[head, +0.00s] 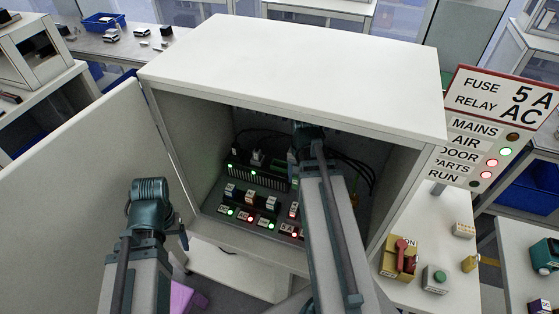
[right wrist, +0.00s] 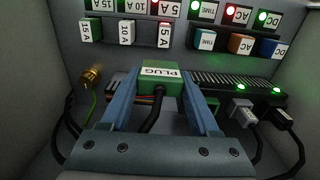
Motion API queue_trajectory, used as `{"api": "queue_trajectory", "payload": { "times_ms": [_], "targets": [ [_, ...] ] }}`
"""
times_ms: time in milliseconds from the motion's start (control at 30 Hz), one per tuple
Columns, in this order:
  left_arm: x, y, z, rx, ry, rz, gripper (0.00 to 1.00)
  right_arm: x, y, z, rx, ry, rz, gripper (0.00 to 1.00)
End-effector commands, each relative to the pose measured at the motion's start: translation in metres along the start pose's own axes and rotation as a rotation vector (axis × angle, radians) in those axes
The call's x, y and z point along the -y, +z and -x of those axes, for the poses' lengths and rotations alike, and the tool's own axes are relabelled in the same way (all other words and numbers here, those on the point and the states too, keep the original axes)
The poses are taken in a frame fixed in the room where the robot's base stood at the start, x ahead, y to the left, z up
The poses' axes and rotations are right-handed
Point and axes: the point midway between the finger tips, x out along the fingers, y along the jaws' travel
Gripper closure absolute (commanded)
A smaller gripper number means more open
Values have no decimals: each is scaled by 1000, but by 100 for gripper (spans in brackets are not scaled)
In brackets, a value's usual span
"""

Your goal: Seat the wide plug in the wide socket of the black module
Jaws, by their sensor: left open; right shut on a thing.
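A green wide plug, labelled PLUG (right wrist: 150,77), is held between the two blue fingers of my right gripper (right wrist: 161,88), with a dark cable trailing toward the camera. The ribbed black module (right wrist: 238,83) lies just right of the plug in the right wrist view; it also shows in the head view (head: 258,179), left of my right arm. A grey plug (right wrist: 242,114) and a black plug (right wrist: 283,116) with cables are at its edge. The wide socket cannot be made out clearly. My left gripper (head: 182,237) is outside the cabinet, open and empty, mostly hidden by its wrist.
The white cabinet (head: 290,70) has its door (head: 90,160) open at left. Rows of labelled fuses and relays (head: 250,200) with lit lamps stand inside. A brass fitting (right wrist: 92,77) and loose cables lie beside the plug. A side table (head: 430,225) holds a red switch.

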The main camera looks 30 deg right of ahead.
Motion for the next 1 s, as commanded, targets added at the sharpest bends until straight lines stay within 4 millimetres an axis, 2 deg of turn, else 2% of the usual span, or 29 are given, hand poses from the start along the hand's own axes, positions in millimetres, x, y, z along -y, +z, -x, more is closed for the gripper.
{"api": "queue_trajectory", "payload": {
  "times_ms": [33,300,500,767,900,1000],
  "targets": [
    [0,0,-2,0,0,0,26,9,-11,-2,0,0,2,94],
    [-1,-1,-8,0,0,0,26,57,-59,-8,0,0,2,94],
    [-1,-1,-12,0,0,1,26,88,-88,-12,0,0,1,94],
    [-1,-1,-12,0,0,1,26,94,-93,-12,0,0,0,94],
    [-1,-1,-14,0,0,1,26,104,-103,-14,0,0,2,94],
    [-3,-2,-32,0,0,1,26,102,-100,-32,0,0,1,94]
  ]
}}
